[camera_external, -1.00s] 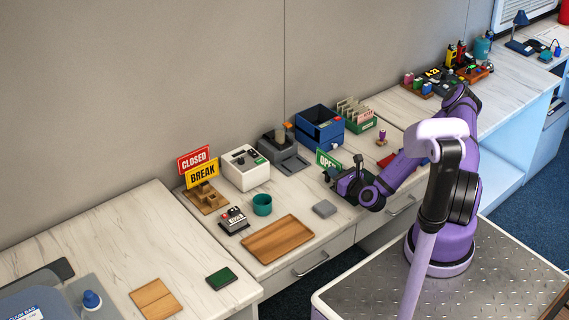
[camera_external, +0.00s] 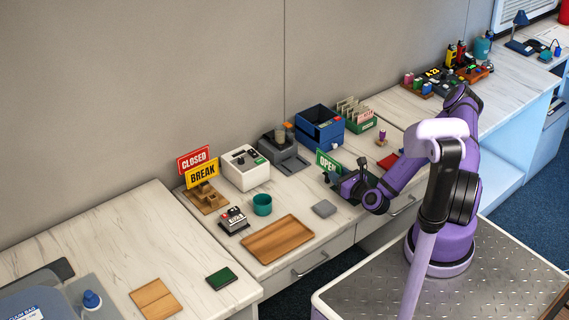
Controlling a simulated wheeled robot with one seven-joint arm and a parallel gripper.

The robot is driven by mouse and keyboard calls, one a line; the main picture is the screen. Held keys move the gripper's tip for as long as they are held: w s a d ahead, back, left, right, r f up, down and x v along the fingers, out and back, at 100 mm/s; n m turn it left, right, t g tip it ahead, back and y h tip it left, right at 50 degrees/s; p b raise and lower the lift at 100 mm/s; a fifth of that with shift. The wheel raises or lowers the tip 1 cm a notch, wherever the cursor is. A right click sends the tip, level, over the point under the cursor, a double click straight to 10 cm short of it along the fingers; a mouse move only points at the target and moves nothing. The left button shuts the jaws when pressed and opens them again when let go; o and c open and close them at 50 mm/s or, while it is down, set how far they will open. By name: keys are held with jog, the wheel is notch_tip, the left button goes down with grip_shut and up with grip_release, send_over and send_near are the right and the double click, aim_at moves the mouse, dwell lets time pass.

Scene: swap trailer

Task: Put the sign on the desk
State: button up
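A green sign with white letters, reading OPEN as far as it shows (camera_external: 327,163), stands upright just behind my gripper (camera_external: 331,179), at the right part of the middle desk (camera_external: 345,215). My gripper is low over the desk and very close to the sign's lower part. My gripper hides the sign's lower edge, so I cannot tell whether it touches the desk or the fingers. A red CLOSED sign (camera_external: 193,159) and a yellow BREAK sign (camera_external: 202,175) stand in a wooden holder (camera_external: 207,198) at the left.
A grey stapler-like block (camera_external: 324,208), a wooden tray (camera_external: 278,238) and a teal cup (camera_external: 262,205) lie left of my gripper. A white box device (camera_external: 245,168), a dark grey device (camera_external: 283,154) and a blue bin (camera_external: 320,128) stand behind. A red item (camera_external: 388,161) lies to the right.

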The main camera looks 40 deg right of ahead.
jog(key=s, duration=1)
jog(key=shift+s, duration=0.15)
jog(key=s+a+r+n+g+y, duration=0.1)
jog(key=a+r+n+g+y, duration=0.4)
jog(key=r+n, duration=0.35)
jog(key=a+r+n+g+y, duration=0.45)
jog(key=r+n+y, duration=0.2)
jog(key=r, duration=0.25)
jog(key=s+a+r+n+g+y, duration=0.1)
jog(key=a+r+n+g+y, duration=0.4)
jog(key=r+n, duration=0.4)
jog(key=s+d+r+n+t+h, duration=0.2)
jog(key=s+r+n+h, duration=1)
jog(key=r, duration=1)
jog(key=s+h, duration=0.4)
jog(key=s, duration=0.2)
jog(key=shift+s+d+r, duration=0.2)
jog(key=shift+s+r, duration=0.1)
jog(key=shift+s, duration=0.05)
